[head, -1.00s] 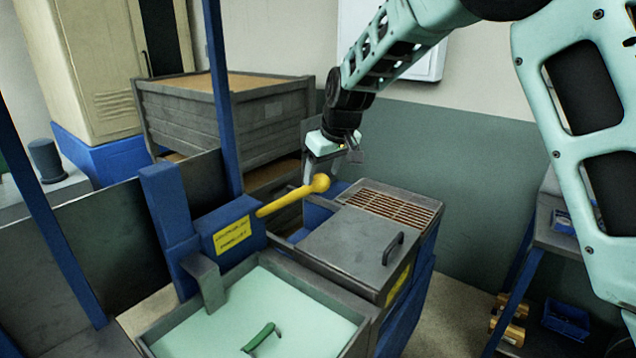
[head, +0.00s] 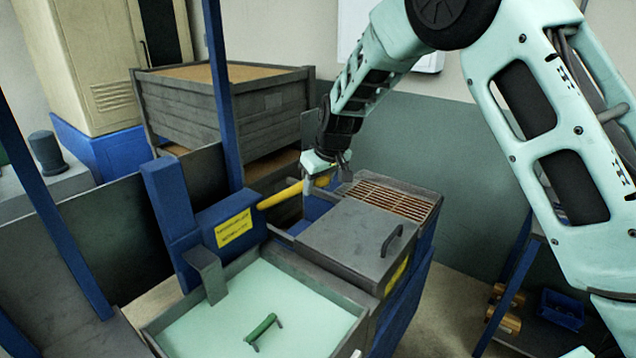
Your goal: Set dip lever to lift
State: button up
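The dip lever is a yellow rod (head: 281,196) that sticks out to the right and slightly up from a blue box (head: 232,226) with a yellow label. The lever's round knob (head: 322,182) is partly hidden by my gripper. My gripper (head: 312,187) points down at the knob end, with a finger in front of the rod just left of the knob. The fingers are too small and overlapped to tell whether they are open or closed on the lever.
A grey lid (head: 350,245) with a dark handle and a rusty grate (head: 392,200) lie right. A blue post (head: 222,95) stands left of my gripper, before a grey crate (head: 270,115).

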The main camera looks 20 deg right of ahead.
jog(key=s+d+f+t+y+b, duration=0.1)
jog(key=f+b, duration=0.8)
jog(key=b, duration=1.6)
jog(key=s+d+f+t+y+b, duration=0.2)
jog(key=f+b, duration=0.8)
jog(key=b, duration=1.5)
jog(key=s+t+y, duration=0.1)
jog(key=t, duration=0.1)
jog(key=shift+s+d+f+m+t, duration=0.15)
jog(key=shift+s+d+m+t, duration=0.15)
jog(key=shift+s+t, duration=0.1)
notch_tip(320, 180, down, 3)
jog(key=b, duration=0.4)
jog(key=shift+a+r+b, duration=0.1)
jog(key=shift+r+b, duration=0.1)
jog(key=shift+b, duration=0.2)
jog(key=shift+w, duration=0.1)
jog(key=o, duration=1.4)
jog(key=shift+c, duration=0.2)
